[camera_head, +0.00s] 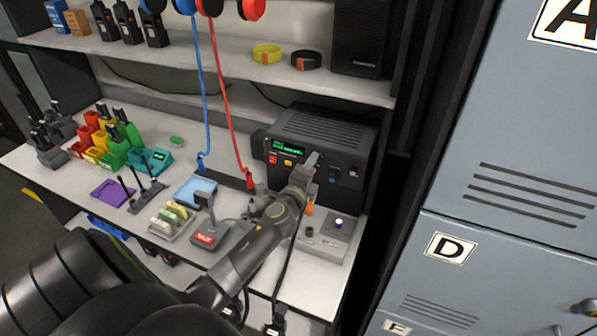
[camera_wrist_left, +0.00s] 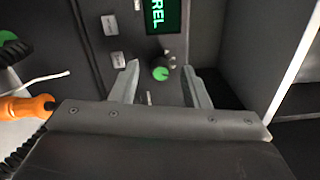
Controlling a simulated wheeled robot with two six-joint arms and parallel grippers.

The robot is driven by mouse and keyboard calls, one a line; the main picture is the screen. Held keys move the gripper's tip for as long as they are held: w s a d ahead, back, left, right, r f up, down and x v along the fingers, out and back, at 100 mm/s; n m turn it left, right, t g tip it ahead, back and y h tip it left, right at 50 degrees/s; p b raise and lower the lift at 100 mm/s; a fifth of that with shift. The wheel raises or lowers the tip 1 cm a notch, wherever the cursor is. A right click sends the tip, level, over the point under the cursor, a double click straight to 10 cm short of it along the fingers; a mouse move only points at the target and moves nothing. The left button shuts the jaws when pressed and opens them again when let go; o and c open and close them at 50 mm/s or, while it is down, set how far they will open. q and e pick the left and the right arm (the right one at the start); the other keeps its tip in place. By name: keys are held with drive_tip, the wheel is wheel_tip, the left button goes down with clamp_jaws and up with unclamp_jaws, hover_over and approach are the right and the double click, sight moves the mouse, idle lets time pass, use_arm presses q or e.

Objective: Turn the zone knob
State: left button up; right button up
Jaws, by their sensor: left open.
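The black radio unit (camera_head: 325,135) stands at the back right of the bench, with a green display (camera_head: 290,148) and small buttons on its front. My left gripper (camera_head: 308,164) is at this front face and hides part of it. In the left wrist view, a small round knob with a green face (camera_wrist_left: 160,73) shows between the two open fingers, beside the lit display (camera_wrist_left: 163,14). I cannot tell whether the fingers touch it, and its label is not readable. My right gripper is not in view.
A grey box with a lit button (camera_head: 338,224) sits right of my forearm. An orange handle (camera_wrist_left: 26,106) is close on the left in the wrist view. Red (camera_head: 222,100) and blue cords hang left of the radio. Grey lockers (camera_head: 500,235) stand at the right.

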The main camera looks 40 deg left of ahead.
use_arm(q)
drive_tip(key=b+v, duration=0.2)
drive_tip(key=v, duration=1.4)
drive_tip(key=shift+s, duration=0.4)
drive_tip(key=shift+d, duration=0.1)
